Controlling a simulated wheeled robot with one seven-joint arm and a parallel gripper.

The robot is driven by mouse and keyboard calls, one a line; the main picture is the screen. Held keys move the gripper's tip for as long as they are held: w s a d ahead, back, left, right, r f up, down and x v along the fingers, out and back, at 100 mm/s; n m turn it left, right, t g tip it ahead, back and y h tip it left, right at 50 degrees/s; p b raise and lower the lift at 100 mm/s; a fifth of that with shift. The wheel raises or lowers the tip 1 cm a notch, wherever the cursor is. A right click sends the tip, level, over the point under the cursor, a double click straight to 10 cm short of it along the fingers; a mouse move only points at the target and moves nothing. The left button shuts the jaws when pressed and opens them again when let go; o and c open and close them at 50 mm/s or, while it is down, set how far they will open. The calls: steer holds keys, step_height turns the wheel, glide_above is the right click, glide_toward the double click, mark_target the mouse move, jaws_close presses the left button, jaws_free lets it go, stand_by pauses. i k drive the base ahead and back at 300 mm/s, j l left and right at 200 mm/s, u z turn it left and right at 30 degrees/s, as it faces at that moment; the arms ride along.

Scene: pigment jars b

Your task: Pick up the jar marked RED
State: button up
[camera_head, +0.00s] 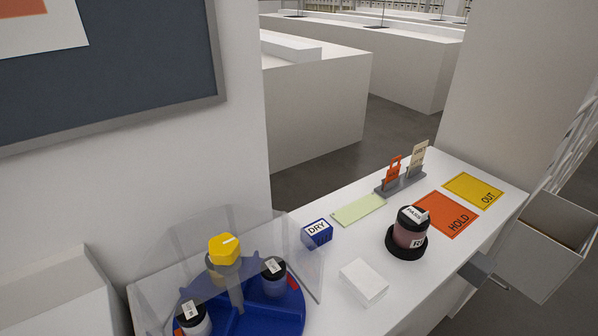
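A jar (408,234) with a black lid and reddish contents stands upright on the counter in a round black holder (406,251). Its side label is turned partly away; I can read only an "R" at its start. Two more dark-lidded jars stand in a blue carousel (262,322) at the lower left: one at the right (274,279) and one at the front left (193,320). Their lid labels are too small to read. My gripper is not in view.
A clear shield (303,246) and a yellow knob (223,249) rise at the carousel. A blue DRY block (317,233), a white box (364,282), a green card (359,210), a tag stand (400,184), and orange HOLD (446,214) and yellow OUT (473,190) mats surround the jar.

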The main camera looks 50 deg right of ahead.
mark_target(405, 239)
steer(key=z, duration=0.5)
steer(key=k+j+z, duration=0.15)
steer(key=z, duration=0.2)
steer(key=k+z, duration=0.55)
steer(key=z, duration=0.2)
steer(key=i, duration=0.25)
